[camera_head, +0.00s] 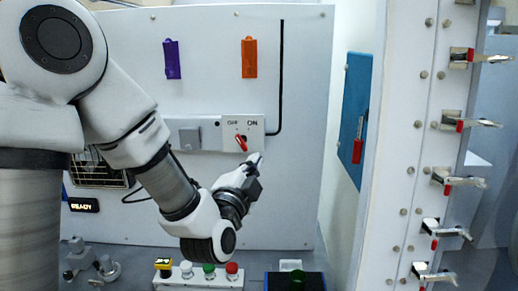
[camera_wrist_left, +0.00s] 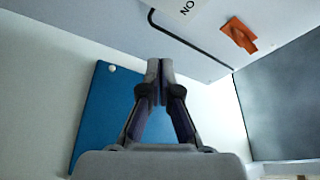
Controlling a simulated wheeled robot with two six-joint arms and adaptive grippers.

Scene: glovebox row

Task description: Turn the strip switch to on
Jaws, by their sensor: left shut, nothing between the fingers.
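The strip switch (camera_head: 242,141) is a pale box on the white wall panel, with OFF on the left, ON on the right and a small red lever. The lever hangs downward with its lower end slightly to the right; its exact setting is hard to tell. My left gripper (camera_head: 257,158) is just below and right of the switch, seemingly apart from it. In the left wrist view my left gripper (camera_wrist_left: 160,70) is shut and empty, and only the ON label (camera_wrist_left: 187,8) of the switch shows at the top edge. My right gripper is out of view.
A purple hook (camera_head: 172,59) and an orange hook (camera_head: 249,58) are on the wall above. A black cable (camera_head: 281,80) runs down right of the switch. A blue panel (camera_head: 354,110) with a red handle stands right. Several coloured buttons (camera_head: 208,270) sit below.

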